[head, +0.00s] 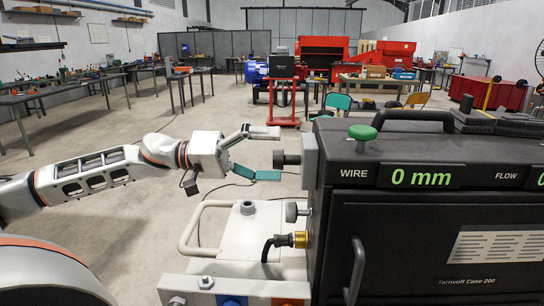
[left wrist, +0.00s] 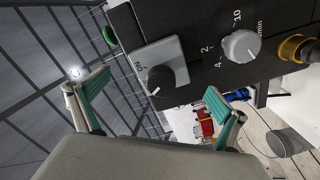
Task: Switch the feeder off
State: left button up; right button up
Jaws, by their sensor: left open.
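The feeder is the black case (head: 440,230) at the right of the head view, with a lit green "0 mm" display. A black rotary knob (head: 288,159) sticks out of a grey plate on its left side. The left wrist view shows this knob (left wrist: 160,80) with "ON" lettering beside it and a white mark at its lower edge. My left gripper (head: 266,153) is open and empty, just left of the knob, its green-padded fingers above and below the knob's level. In the left wrist view the fingers stand either side of the knob, apparently apart from it.
A numbered grey dial (left wrist: 241,46) and a brass connector (head: 300,240) with a cable sit below the knob on the same side. A cream unit (head: 245,225) with a loop handle is under my left gripper. Open floor lies to the left.

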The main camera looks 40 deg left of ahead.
pick_arm(q)
jog(key=p+v, duration=0.3)
jog(key=v, duration=0.3)
jog(key=shift+s+a, duration=0.2)
pick_arm(e)
notch_tip(320, 180, up, 4)
jog(key=shift+r, duration=0.1)
jog(key=shift+a+r, duration=0.1)
dwell(0.5)
